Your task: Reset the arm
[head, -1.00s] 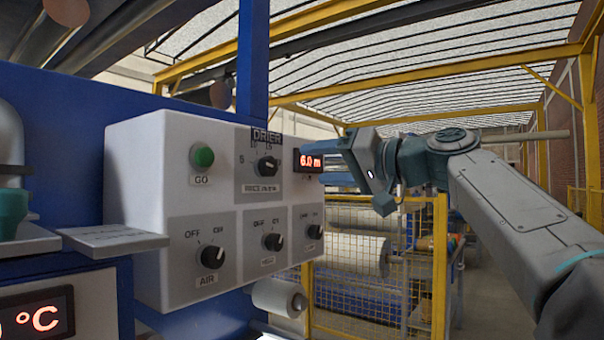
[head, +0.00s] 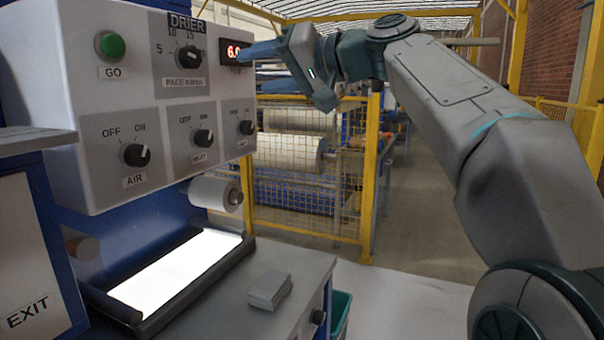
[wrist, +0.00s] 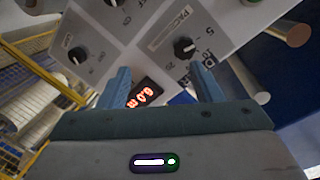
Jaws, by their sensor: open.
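My gripper (head: 252,52) is raised in front of the right end of the drier control box (head: 75,75). Its blue fingers point left, toward the red number display (head: 233,53), and partly cover it in the head view. In the wrist view my gripper (wrist: 160,88) has its two fingers spread apart with nothing between them. The lit display (wrist: 146,93) shows beyond the gap, beside the left finger. I cannot tell whether a finger touches the box. My arm reaches in from the right side of the head view.
The box carries a green GO button (head: 110,45), a pace knob (head: 189,56) and an AIR knob (head: 137,155). Below are a glowing light panel (head: 178,270) and a small grey stack (head: 270,289) on the counter. A yellow mesh fence (head: 310,190) stands behind.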

